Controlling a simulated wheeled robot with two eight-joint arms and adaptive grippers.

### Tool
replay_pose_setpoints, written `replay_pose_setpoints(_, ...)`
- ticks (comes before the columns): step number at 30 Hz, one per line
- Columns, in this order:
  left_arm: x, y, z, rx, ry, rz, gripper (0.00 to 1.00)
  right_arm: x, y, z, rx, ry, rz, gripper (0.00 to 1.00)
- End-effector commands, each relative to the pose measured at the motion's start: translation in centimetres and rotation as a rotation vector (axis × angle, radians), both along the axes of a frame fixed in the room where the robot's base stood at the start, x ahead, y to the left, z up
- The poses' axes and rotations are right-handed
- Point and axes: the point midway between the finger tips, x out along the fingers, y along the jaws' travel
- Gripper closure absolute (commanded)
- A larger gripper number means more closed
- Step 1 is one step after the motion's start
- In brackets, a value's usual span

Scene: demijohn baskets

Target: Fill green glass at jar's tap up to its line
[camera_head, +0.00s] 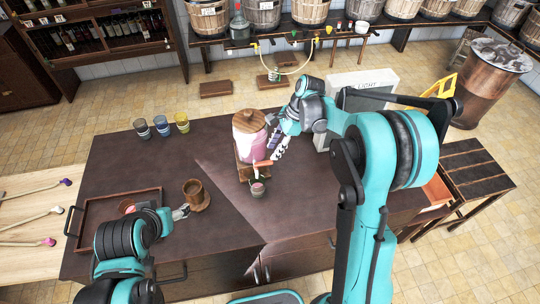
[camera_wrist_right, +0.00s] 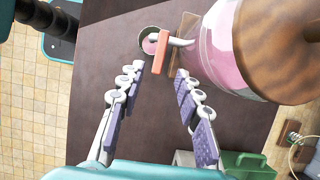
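The jar (camera_head: 249,143) holds pink liquid under a wooden lid and stands on a wooden stand on the dark table. Its tap has an orange handle (camera_head: 263,163), which also shows in the right wrist view (camera_wrist_right: 161,52). A greenish glass (camera_head: 257,189) stands below the tap with pink in it; its rim shows in the wrist view (camera_wrist_right: 143,34). I cannot make out its line. My right gripper (camera_wrist_right: 157,73) is open, its fingers on either side of the handle's near end, apart from it. My left gripper (camera_head: 182,212) is beside a wooden mug; its opening is unclear.
The wooden mug (camera_head: 192,190) stands on a round coaster. A tray (camera_head: 86,211) lies front left. A white box (camera_head: 350,84) stands behind my right arm. The table's middle is clear.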

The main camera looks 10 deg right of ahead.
Motion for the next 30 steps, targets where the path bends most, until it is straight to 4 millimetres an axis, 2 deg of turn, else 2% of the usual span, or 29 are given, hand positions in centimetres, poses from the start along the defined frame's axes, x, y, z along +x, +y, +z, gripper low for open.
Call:
replay_pose_setpoints(3,0.0,0.0,0.0,0.000,0.000,0.000,0.32,0.0,-1.1,2.5,0.000,-0.001,-0.001,0.66)
replay_pose_setpoints(10,0.0,0.0,0.0,0.000,0.000,0.000,0.32,0.0,-2.3,5.5,0.000,0.000,0.000,0.66)
replay_pose_setpoints(15,0.0,0.0,0.0,0.000,0.000,0.000,0.32,0.0,-2.5,6.0,0.000,0.000,0.001,0.66)
replay_pose_setpoints(30,0.0,0.0,0.0,0.000,0.000,0.000,0.32,0.0,-2.5,6.0,0.000,0.000,0.001,0.66)
